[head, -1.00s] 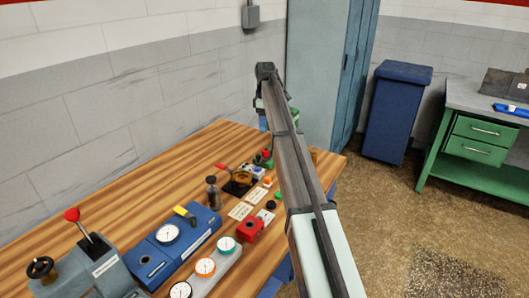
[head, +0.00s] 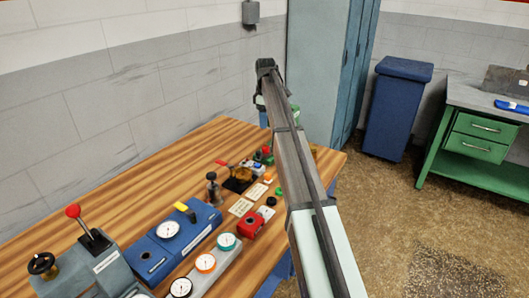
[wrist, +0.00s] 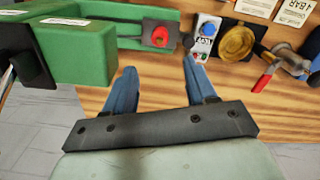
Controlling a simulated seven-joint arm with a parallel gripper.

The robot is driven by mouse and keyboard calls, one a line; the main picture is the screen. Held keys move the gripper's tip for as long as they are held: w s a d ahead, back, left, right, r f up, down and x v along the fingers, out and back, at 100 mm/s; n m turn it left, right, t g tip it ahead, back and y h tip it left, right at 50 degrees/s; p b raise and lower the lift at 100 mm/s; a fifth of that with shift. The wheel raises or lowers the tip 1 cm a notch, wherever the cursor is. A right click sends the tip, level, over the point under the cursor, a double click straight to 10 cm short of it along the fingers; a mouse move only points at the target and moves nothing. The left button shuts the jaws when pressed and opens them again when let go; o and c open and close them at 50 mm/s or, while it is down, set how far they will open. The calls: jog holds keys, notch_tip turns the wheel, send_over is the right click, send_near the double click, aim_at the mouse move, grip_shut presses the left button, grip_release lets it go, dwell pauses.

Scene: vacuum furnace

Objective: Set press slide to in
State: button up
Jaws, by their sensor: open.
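My gripper (wrist: 160,68) is open and empty in the wrist view, its two blue fingers apart and pointing toward a green machine (wrist: 95,55) at the table's edge. A red round knob (wrist: 160,36) on a dark plate shows on the green machine, just beyond the gap between the fingertips. I cannot tell for certain which part is the press slide. In the head view the green machine (head: 267,157) shows only in small part, as my arm hides most of it. My gripper's fingers are hidden in the head view.
A small white box with a blue button (wrist: 207,29) and a brass round piece (wrist: 237,42) with a red-handled lever sit right of the green machine. Gauges (head: 205,263) and a red-knobbed lever (head: 73,210) stand on the wooden table's near part. A blue bin (head: 398,110) stands beyond.

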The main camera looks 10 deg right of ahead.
aim_at(258, 152)
jog(key=shift+a, duration=0.25)
jog(key=shift+c, duration=0.5)
jog(key=s+a+r+m, duration=0.2)
jog(key=s+a+m, duration=0.15)
jog(key=m, duration=0.85)
jog(key=shift+m, duration=0.3)
notch_tip(258, 152, down, 14)
jog(key=shift+s+d+r, duration=0.1)
jog(key=shift+s, duration=0.05)
jog(key=shift+c, duration=0.4)
grip_shut()
